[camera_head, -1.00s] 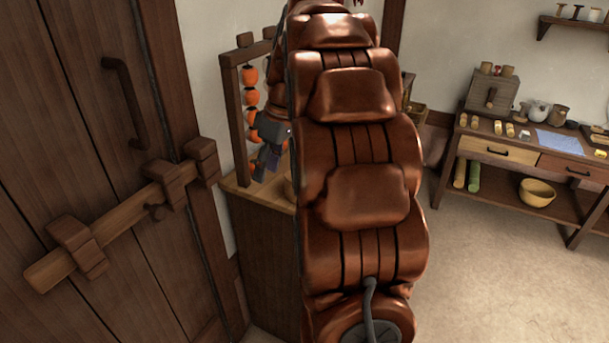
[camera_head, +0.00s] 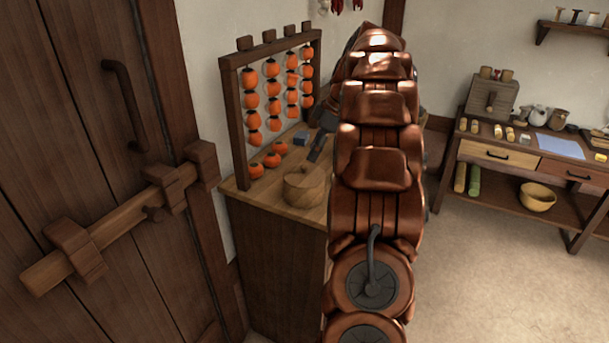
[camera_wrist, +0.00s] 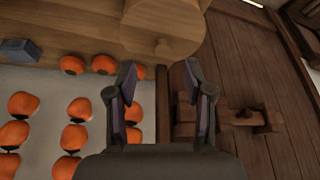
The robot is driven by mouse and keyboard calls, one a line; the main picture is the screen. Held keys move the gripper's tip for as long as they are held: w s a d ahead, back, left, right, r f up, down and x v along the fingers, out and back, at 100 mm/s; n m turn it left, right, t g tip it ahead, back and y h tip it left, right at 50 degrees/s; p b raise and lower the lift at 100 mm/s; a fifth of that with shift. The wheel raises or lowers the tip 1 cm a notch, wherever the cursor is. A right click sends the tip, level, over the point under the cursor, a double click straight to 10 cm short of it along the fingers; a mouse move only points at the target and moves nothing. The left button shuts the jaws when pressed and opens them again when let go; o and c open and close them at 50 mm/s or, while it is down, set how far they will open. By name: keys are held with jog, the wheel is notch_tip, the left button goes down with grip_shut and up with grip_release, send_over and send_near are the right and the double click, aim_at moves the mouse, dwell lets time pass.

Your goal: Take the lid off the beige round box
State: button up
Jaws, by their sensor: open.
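The beige round box (camera_head: 304,190) stands on the wooden counter, to the left of my arm. The seam between lid and box is too small to make out. My gripper (camera_wrist: 159,72) is open, with nothing between its fingers. In the head view, my gripper (camera_head: 317,147) is above the counter, just behind the box and apart from it.
A wooden rack (camera_head: 245,66) with hanging orange fruits stands behind the box. Several loose orange fruits (camera_head: 271,160) and a blue-grey block (camera_head: 301,139) lie on the counter (camera_head: 262,200). A barred door (camera_head: 60,150) is at left. A side table (camera_head: 480,127) stands at right.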

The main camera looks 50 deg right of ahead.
aim_at(306, 166)
jog(key=shift+p+x, duration=1)
jog(key=shift+x, duration=1.8)
jog(key=shift+s+a, duration=0.1)
jog(key=shift+a, duration=0.1)
jog(key=shift+c, duration=0.3)
grip_shut()
